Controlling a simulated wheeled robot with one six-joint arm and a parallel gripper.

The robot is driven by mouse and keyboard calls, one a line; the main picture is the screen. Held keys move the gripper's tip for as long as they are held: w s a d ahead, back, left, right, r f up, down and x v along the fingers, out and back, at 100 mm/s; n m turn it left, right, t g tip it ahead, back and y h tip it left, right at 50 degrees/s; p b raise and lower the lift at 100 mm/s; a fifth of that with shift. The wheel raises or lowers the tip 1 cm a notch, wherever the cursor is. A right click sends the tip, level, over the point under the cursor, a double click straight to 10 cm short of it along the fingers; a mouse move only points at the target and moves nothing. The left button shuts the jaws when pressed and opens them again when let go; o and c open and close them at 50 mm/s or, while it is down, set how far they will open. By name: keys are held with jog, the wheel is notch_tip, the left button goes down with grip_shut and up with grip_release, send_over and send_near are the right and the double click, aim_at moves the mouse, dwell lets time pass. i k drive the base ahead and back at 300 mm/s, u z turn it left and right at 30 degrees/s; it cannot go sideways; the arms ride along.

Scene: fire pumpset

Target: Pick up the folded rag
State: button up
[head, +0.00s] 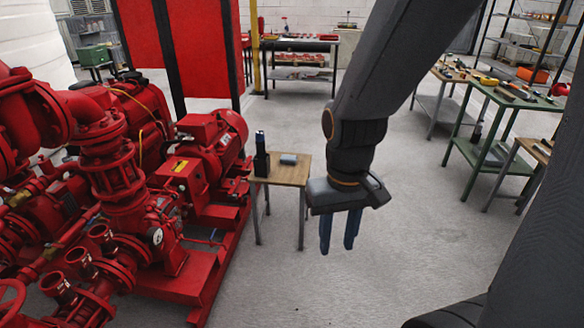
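A small folded blue-grey cloth, which looks like the rag (289,159), lies on a small wooden-topped table (284,178) beside the red pumpset. A dark upright bottle-like object (261,157) stands on the same table, just left of the rag. My gripper (338,248) hangs in front of and to the right of this table, pointing down. Its two blue fingers are apart with nothing visible between them. It is clear of the rag.
The red pumpset (190,180) fills the left side, close to the small table. Workbenches with tools, one green (500,95), stand at the right. Another bench (300,45) is at the back. The grey floor (420,210) between is clear.

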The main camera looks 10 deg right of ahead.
aim_at(285, 159)
jog(key=z, duration=0.6)
jog(key=i, duration=0.75)
jog(key=z, duration=0.55)
jog(key=i, duration=0.85)
jog(key=u, duration=0.75)
jog(key=i, duration=0.7)
jog(key=u, duration=0.8)
jog(key=i, duration=0.25)
jog(key=u, duration=0.35)
